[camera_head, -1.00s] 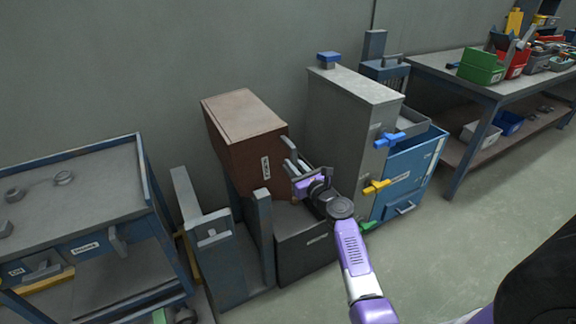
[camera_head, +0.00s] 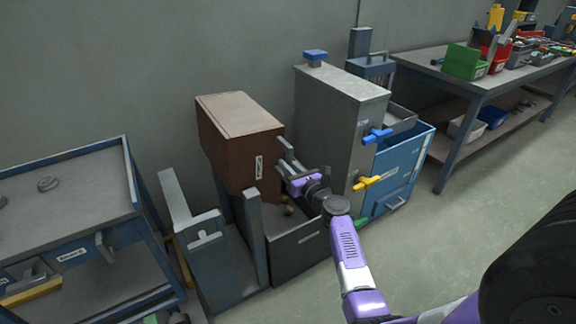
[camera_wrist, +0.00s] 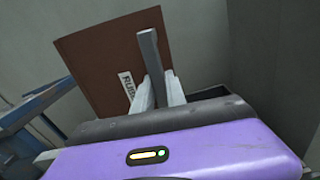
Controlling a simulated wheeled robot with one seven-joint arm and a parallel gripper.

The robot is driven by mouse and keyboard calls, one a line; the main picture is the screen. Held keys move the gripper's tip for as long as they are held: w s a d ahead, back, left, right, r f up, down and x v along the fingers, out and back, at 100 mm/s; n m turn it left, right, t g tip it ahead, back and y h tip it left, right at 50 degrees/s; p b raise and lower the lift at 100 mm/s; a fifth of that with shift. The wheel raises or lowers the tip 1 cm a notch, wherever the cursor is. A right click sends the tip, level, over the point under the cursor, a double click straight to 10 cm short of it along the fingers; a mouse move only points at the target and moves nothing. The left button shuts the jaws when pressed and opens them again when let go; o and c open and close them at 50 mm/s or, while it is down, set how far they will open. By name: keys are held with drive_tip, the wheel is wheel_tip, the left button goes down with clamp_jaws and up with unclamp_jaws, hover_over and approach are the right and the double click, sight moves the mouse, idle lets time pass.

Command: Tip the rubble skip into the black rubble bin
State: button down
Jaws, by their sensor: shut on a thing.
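The brown rubble skip (camera_head: 235,150) hangs tilted between two grey posts, above and behind the black rubble bin (camera_head: 302,255). Its labelled front faces my gripper, and its label also shows on the brown face in the wrist view (camera_wrist: 98,62). My gripper (camera_head: 287,165) is shut on the skip's grey handle (camera_wrist: 150,58) at its front right. In the wrist view both fingers lie against the handle bar. A small brown lump (camera_head: 288,211) shows at the bin's open top. The skip's inside and most of the bin's inside are hidden.
A grey cabinet (camera_head: 335,120) with blue and yellow handles stands close right of the skip, beside a blue bin (camera_head: 405,165). A workbench (camera_head: 60,205) stands at left, another bench (camera_head: 480,85) at back right. The floor (camera_head: 440,235) at right is clear.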

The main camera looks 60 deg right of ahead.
drive_tip(key=shift+s+d, duration=0.2)
drive_tip(key=c, duration=1.5)
unclamp_jaws()
drive_tip(key=shift+f, duration=0.1)
drive_tip(key=shift+c, duration=0.2)
drive_tip(key=shift+o, duration=0.9)
drive_tip(key=shift+w, duration=0.1)
drive_tip(key=shift+a, duration=0.1)
drive_tip(key=v, duration=0.7)
drive_tip(key=shift+s+a+p, duration=0.2)
drive_tip(key=shift+s+p, duration=0.15)
drive_tip(key=shift+p, duration=0.05)
